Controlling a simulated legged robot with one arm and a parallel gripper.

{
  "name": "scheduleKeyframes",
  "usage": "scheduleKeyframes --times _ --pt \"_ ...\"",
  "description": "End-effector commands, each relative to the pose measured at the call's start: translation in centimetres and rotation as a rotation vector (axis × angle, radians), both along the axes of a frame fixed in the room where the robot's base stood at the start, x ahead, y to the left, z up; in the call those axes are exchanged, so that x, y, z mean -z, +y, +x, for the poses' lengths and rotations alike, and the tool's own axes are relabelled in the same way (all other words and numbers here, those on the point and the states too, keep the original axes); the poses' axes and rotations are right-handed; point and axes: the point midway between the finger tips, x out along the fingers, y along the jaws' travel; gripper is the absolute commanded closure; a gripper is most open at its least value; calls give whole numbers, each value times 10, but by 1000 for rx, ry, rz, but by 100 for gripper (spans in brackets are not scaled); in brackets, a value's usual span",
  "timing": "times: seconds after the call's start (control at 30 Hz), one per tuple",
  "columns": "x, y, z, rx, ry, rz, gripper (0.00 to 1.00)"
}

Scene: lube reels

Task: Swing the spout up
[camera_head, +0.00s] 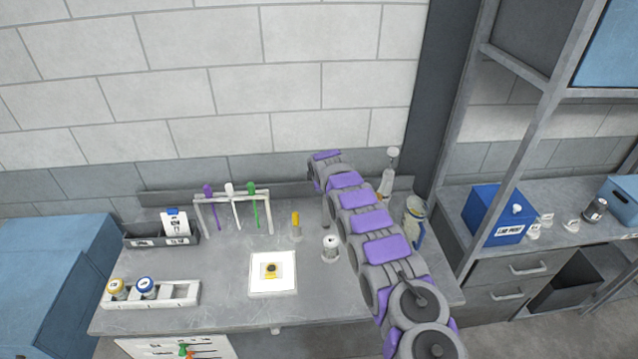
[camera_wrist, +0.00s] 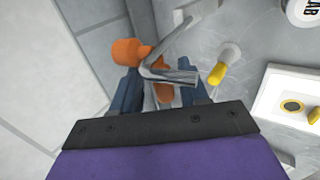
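In the wrist view, the two blue fingers of my gripper (camera_wrist: 160,92) are spread apart. A grey metal tube (camera_wrist: 172,75) lies across the space between them, with an orange piece (camera_wrist: 130,51) at its left end and more orange below it. A thin pale bent bar rises from the tube toward the upper right. Which of these parts is the spout, and whether the fingers touch it, I cannot tell. In the head view, my purple and grey arm reaches over the bench toward the wall and hides the gripper and these parts.
A yellow-tipped holder (camera_head: 296,222), a small can (camera_head: 331,248) and a white pad (camera_head: 285,288) stand left of my arm. A rack with coloured tools (camera_head: 232,196) is farther left. A jug (camera_head: 415,210) and a slim bottle (camera_head: 387,183) stand close on the right.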

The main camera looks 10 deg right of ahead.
Motion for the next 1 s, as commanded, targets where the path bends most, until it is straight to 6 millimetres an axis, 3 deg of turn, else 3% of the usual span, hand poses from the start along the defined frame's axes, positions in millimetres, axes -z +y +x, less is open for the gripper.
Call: scheduleKeyframes --times 0.37,1.0 --pt "-9 1 -5 -2 0 -2 56" --pt "-57 0 -39 1 -1 -1 56"
